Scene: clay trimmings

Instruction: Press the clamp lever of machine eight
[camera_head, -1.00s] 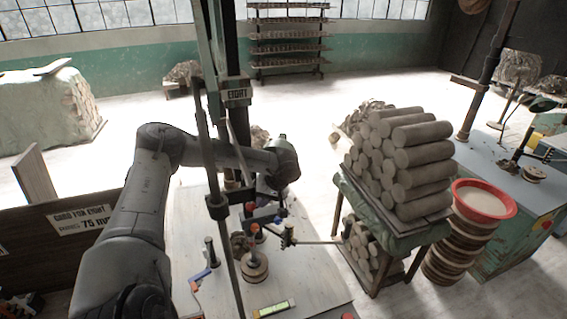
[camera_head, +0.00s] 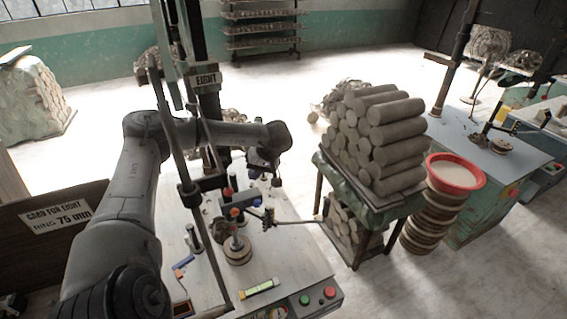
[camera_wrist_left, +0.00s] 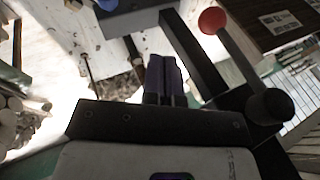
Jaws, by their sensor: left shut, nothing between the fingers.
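Machine eight has a dark column with an EIGHT sign (camera_head: 206,81) and stands on a pale bench. A lever with a red ball knob (camera_head: 228,192) shows at the machine; I cannot tell for certain that it is the clamp lever. In the left wrist view a red ball (camera_wrist_left: 212,20) tops a grey lever running down to a dark pivot (camera_wrist_left: 270,106), right of my fingers. My left gripper (camera_wrist_left: 163,78) is shut and empty, its purple fingers apart from the red ball. In the head view the left gripper (camera_head: 274,180) hangs beside the machine, partly hidden. My right gripper is not in view.
A card for eight (camera_head: 60,217) reads ring 75 mm. A thin rod (camera_head: 295,222) sticks out over the bench to the right. A cart of stacked clay rolls (camera_head: 390,140) and a red basin (camera_head: 455,172) stand to the right.

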